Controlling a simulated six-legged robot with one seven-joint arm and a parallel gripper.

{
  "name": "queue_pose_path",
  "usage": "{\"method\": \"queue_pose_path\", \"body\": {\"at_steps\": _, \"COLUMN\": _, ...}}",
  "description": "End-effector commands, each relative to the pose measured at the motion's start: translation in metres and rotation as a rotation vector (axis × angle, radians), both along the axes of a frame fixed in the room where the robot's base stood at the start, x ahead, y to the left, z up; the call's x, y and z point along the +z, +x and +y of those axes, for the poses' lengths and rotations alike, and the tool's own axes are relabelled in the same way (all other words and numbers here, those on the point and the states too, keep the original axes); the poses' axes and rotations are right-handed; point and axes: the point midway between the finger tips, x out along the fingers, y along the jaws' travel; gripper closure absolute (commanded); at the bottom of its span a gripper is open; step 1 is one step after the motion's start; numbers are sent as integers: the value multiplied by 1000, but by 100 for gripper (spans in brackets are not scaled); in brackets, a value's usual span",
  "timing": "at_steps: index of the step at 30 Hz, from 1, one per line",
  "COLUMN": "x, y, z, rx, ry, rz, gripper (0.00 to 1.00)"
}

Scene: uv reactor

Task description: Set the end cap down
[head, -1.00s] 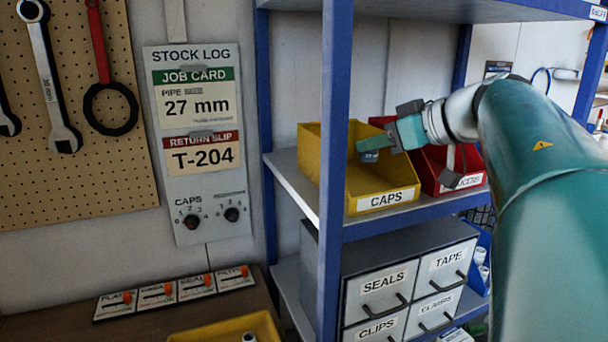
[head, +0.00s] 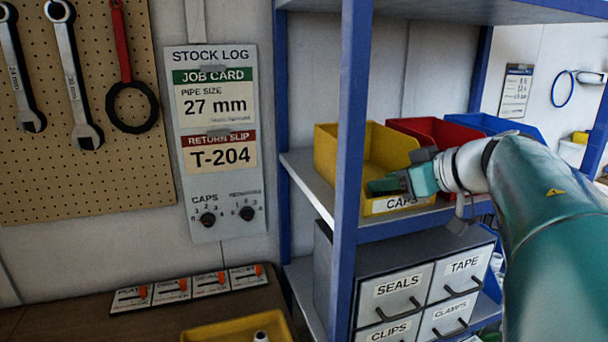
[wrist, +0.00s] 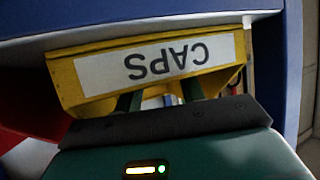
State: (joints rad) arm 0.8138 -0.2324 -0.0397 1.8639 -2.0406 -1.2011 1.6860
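The yellow CAPS bin (head: 340,150) stands on the blue-framed shelf. My gripper (head: 384,186) is low at its front, with its fingers reaching over the front rim into the bin. In the wrist view the bin's label wall (wrist: 155,65) shows upside down, with my two fingers (wrist: 160,97) spread apart just past its rim. A small pale thing with a blue mark, which looks like the end cap (wrist: 170,101), shows between the fingers. I cannot tell whether they grip it. The end cap cannot be made out in the head view.
A red bin (head: 430,128) and a blue bin (head: 500,124) stand right of the CAPS bin. A blue shelf post (head: 352,170) rises close on the left. Grey drawers (head: 402,288) sit below. A yellow tray (head: 225,332) lies on the bench at lower left.

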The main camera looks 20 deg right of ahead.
Motion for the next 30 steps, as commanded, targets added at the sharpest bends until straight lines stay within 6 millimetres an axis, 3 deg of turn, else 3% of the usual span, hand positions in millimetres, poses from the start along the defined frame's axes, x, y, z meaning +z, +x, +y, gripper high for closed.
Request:
{"method": "queue_pose_path", "body": {"at_steps": 13, "x": 6, "y": 0, "z": -1, "rx": -2, "ry": -1, "rz": 0, "gripper": 48}}
{"method": "queue_pose_path", "body": {"at_steps": 30, "x": 51, "y": -90, "z": -32, "rx": -3, "ry": 0, "rz": 0, "gripper": 48}}
